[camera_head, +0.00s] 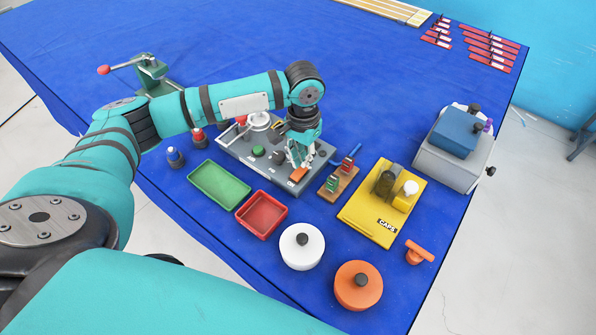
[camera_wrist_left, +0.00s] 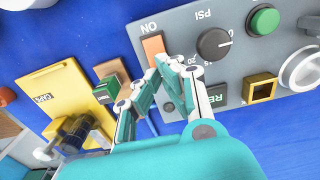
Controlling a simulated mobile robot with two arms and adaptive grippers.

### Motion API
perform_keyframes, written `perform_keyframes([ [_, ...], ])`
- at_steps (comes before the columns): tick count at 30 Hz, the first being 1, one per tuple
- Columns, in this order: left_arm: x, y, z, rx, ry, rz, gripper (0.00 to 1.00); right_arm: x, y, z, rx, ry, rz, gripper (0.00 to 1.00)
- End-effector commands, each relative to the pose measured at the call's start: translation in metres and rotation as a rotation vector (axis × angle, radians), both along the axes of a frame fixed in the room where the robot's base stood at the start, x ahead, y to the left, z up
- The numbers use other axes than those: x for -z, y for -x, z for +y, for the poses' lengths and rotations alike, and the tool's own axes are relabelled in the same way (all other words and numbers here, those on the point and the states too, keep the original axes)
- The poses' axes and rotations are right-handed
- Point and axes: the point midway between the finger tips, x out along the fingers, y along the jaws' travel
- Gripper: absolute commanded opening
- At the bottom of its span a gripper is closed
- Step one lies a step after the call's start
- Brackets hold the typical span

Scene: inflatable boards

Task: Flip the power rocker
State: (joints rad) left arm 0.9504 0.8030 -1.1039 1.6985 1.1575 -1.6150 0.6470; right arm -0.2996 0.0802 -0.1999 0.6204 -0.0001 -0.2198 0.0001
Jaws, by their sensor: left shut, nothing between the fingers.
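The power rocker is an orange rectangular switch (camera_head: 298,174) at the front edge of the grey control panel (camera_head: 236,154). In the left wrist view the rocker (camera_wrist_left: 152,46) sits beside the word ON. My left gripper (camera_head: 300,163) is shut and empty, pointing down over the panel beside the rocker. In the left wrist view its fingertips (camera_wrist_left: 166,63) are close to the rocker's near end; I cannot tell whether they touch it. My right gripper is not in view.
A black knob (camera_wrist_left: 214,43) and a green button (camera_wrist_left: 264,20) are on the panel. Green (camera_head: 219,184) and red (camera_head: 261,214) trays, a yellow CAPS board (camera_head: 362,217), a white round lidded pot (camera_head: 301,247) and an orange one (camera_head: 358,287) stand nearby. The blue table beyond the arm is mostly clear.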

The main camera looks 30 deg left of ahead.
Motion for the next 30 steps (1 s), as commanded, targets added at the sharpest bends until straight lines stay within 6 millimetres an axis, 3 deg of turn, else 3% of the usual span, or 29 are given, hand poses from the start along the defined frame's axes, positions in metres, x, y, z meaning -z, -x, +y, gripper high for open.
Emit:
perform_keyframes([
  [30,0.016,0.000,0.000,0.000,0.000,0.000,0.00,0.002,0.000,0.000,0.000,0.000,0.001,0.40],
])
